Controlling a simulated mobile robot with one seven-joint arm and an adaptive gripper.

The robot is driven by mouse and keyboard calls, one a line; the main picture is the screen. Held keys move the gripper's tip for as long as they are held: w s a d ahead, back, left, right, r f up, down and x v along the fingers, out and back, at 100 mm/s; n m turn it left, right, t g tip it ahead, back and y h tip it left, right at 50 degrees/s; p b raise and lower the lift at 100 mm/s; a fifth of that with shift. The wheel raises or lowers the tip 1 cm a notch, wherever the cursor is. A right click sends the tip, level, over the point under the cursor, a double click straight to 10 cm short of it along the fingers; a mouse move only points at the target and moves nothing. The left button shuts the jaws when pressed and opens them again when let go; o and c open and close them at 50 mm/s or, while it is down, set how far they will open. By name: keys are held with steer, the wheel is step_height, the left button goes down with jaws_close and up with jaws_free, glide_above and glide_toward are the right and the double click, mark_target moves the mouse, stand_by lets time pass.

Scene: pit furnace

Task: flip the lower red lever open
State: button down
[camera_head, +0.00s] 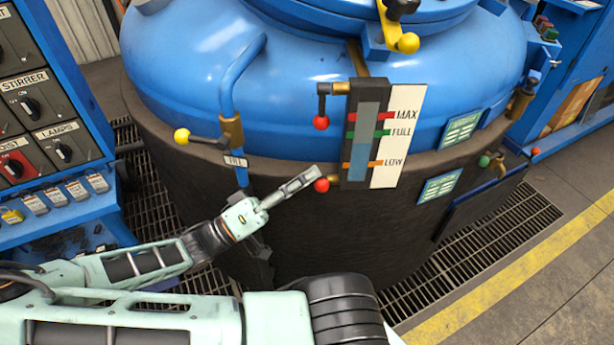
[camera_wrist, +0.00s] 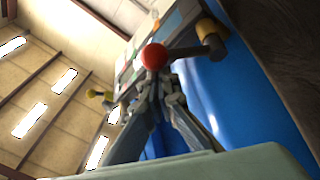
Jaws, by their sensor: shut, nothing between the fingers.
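The lower red lever has a red ball knob (camera_head: 321,185) beside the lower left end of the level gauge (camera_head: 366,130). Its short dark arm runs right toward the gauge. My gripper (camera_head: 314,171) is shut and empty, with its fingertips right by the knob, just above it in the head view. In the wrist view the red knob (camera_wrist: 154,56) shows just past the closed fingertips (camera_wrist: 160,82), and the lever arm leads right to a brass fitting (camera_wrist: 211,37). I cannot tell whether the fingers touch the knob.
The upper red lever (camera_head: 320,122) hangs down from a brass fitting above. A yellow-knobbed fill lever (camera_head: 182,136) sticks out left of a blue pipe. The blue furnace vessel (camera_head: 270,80) rises close behind. A control panel (camera_head: 40,110) stands at left. Open floor lies at right.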

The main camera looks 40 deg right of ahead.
steer(key=shift+s+a+f+m+g+y+b, duration=0.25)
steer(key=shift+f+m+g+b, duration=0.45)
steer(key=shift+m+g+b, duration=1)
steer(key=shift+s+a+f+m+g+b, duration=0.4)
steer(key=shift+f+m+g+b, duration=0.4)
steer(key=shift+m, duration=1.7)
steer(key=shift+s+a+f+m+g+y+b, duration=0.15)
steer(key=shift+s+f+m+g+b, duration=0.35)
steer(key=shift+m+g+b, duration=1.15)
steer(key=shift+f+m+t+p, duration=0.2)
steer(key=shift+m+t+p, duration=0.05)
steer(key=shift+m+p, duration=0.4)
